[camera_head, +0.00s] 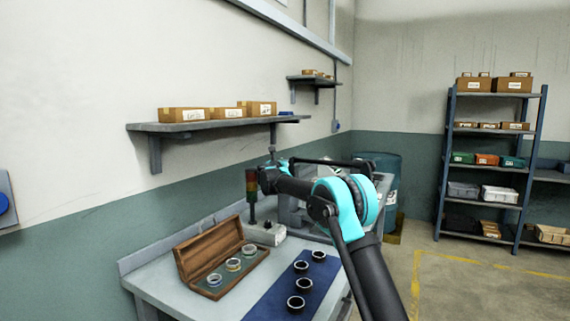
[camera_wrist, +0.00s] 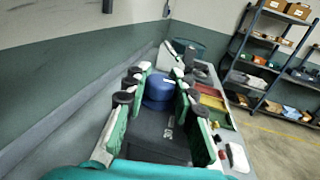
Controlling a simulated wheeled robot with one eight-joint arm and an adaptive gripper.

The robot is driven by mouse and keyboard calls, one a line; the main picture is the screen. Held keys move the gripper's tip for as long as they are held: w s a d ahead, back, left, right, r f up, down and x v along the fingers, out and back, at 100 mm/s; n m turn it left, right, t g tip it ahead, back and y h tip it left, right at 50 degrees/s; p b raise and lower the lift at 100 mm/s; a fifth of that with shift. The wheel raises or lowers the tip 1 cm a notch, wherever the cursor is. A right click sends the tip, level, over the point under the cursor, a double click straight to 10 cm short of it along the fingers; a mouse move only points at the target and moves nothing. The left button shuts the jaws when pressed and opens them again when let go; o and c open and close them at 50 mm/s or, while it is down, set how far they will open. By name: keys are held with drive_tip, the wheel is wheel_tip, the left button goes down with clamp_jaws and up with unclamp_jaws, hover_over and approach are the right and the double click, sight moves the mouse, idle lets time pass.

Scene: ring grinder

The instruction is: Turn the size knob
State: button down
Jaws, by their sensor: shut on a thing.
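The size knob (camera_wrist: 158,90) is a blue round knob in the wrist view, between the two green-and-white fingers of my gripper (camera_wrist: 160,80). The fingers stand on its left and right, and my gripper is shut on it. Dark round joints on the fingers flank the knob. In the head view my dark and turquoise arm (camera_head: 345,205) reaches over the bench to the grinder (camera_head: 290,212). There the arm hides much of the machine, and I cannot make out the knob.
An open wooden case (camera_head: 222,245) with rings and a blue mat (camera_head: 268,306) with several dark-rimmed rings lie on the workbench (camera_head: 160,288). A signal lamp (camera_head: 251,184) stands beside the arm. A wall shelf (camera_head: 220,125) hangs above. A rack (camera_head: 490,148) stands at right beyond open floor.

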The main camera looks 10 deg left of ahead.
drive_tip(key=shift+m+h, duration=0.3)
drive_tip(key=shift+h, duration=0.1)
drive_tip(key=c, duration=1.2)
unclamp_jaws()
drive_tip(key=shift+s, duration=0.1)
drive_tip(key=s+a, duration=0.2)
drive_tip(key=s, duration=0.9)
drive_tip(key=shift+s, duration=0.3)
drive_tip(key=shift+a, duration=0.1)
